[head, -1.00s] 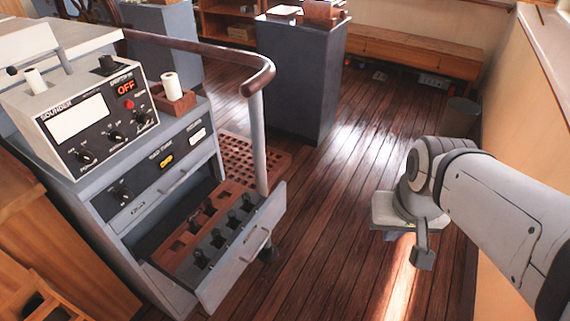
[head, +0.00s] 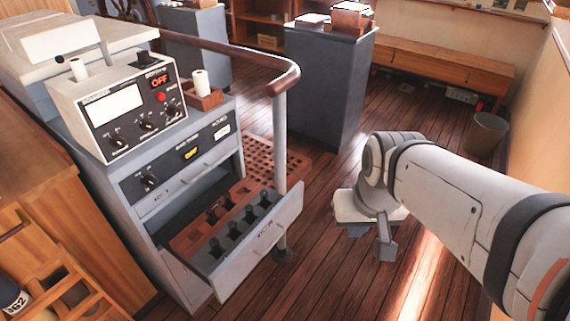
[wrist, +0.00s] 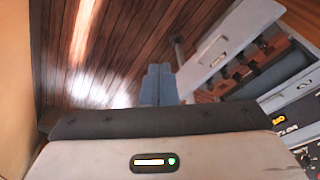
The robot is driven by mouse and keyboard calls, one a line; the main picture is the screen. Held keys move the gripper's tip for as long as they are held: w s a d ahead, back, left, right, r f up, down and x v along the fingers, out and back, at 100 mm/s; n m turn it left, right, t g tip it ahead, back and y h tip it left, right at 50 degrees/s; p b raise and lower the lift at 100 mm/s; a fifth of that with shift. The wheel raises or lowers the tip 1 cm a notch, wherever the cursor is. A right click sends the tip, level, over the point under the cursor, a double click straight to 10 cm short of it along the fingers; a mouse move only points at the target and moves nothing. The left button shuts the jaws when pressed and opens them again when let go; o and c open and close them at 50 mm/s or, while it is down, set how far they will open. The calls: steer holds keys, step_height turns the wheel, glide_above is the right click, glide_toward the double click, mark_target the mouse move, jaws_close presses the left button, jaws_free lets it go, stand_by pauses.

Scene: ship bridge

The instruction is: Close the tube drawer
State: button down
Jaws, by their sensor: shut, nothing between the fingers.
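The tube drawer (head: 262,240) is pulled out of the grey cabinet below the sounder unit. Inside it is a wooden rack with several dark tubes standing in it. The drawer's front panel and handle face right, toward my arm. It also shows in the wrist view (wrist: 222,50), at the upper right. My gripper (wrist: 158,82) is shut and empty, over the floor and apart from the drawer front. In the head view my gripper (head: 385,250) hangs to the right of the drawer, with a clear gap between them.
A grey post with a wooden handrail (head: 279,140) stands just behind the drawer. The sounder box (head: 120,108) sits on the cabinet. A dark pedestal (head: 327,85) and a bin (head: 487,133) are farther back. Wooden floor is free between drawer and arm.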

steer(key=w+a+f+m+t+y+b, duration=0.1)
steer(key=w+f+m+y+b, duration=0.25)
steer(key=w+f+b, duration=0.55)
steer(key=w+a+f+m+t+y+b, duration=0.1)
steer(key=w+a+f+m+y+b, duration=0.2)
steer(key=f+b, duration=0.95)
steer(key=w+r+b+x, duration=0.1)
steer(key=w+b+x, duration=0.1)
steer(key=x, duration=1)
steer(key=shift+w+a+m+b, duration=0.25)
steer(key=shift+w+m+b, duration=0.2)
steer(key=shift+w+b, duration=0.15)
steer(key=shift+f, duration=0.15)
